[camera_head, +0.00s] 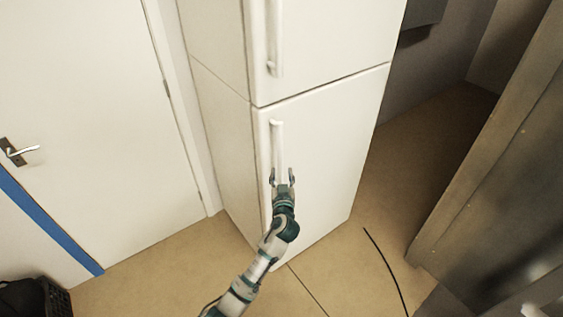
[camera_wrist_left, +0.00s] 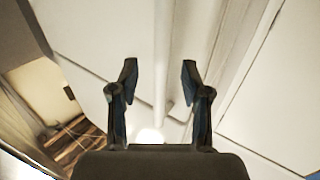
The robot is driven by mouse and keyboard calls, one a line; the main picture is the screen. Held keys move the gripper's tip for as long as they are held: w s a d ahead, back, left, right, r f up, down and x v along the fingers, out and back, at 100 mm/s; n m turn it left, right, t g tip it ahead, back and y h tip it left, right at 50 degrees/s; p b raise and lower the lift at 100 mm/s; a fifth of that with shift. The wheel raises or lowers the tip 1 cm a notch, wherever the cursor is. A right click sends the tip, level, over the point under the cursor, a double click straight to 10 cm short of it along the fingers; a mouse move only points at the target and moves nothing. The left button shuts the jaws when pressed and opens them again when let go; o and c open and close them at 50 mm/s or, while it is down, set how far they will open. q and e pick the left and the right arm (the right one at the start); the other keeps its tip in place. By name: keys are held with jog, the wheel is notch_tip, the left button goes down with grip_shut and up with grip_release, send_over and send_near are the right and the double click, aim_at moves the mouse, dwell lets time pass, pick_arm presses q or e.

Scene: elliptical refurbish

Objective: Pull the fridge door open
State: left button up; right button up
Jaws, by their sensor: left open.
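The white fridge has an upper door (camera_head: 335,40) and a lower door (camera_head: 325,150), both shut. The upper door has a vertical white handle (camera_head: 274,40), and the lower door has a similar handle (camera_head: 277,140) near its left edge. My left gripper (camera_head: 282,174) is open in front of the lower handle's lower part, one finger on each side of it in the picture. In the left wrist view, the open fingers (camera_wrist_left: 160,68) have a long pale bar (camera_wrist_left: 162,50) running between them. I cannot tell whether they touch it. My right gripper is not in view.
A white room door (camera_head: 100,120) with a metal lever stands left of the fridge. A dark basket (camera_head: 35,297) is at the bottom left. A dark cabinet (camera_head: 490,180) stands at the right. Tan floor (camera_head: 340,275) lies open before the fridge, with a thin black cable (camera_head: 388,262).

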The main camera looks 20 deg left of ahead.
aim_at(280, 164)
pick_arm(q)
jog(key=x, duration=0.6)
jog(key=shift+s+a, duration=0.1)
jog(key=shift+a, duration=0.05)
jog(key=shift+w, duration=0.35)
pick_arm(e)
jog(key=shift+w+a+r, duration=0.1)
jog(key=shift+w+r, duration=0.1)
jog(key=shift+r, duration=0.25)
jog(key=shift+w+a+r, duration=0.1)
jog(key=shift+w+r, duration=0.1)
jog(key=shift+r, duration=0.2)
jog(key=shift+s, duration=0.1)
pick_arm(q)
jog(key=shift+r, duration=0.1)
jog(key=shift+c, duration=0.5)
grip_shut()
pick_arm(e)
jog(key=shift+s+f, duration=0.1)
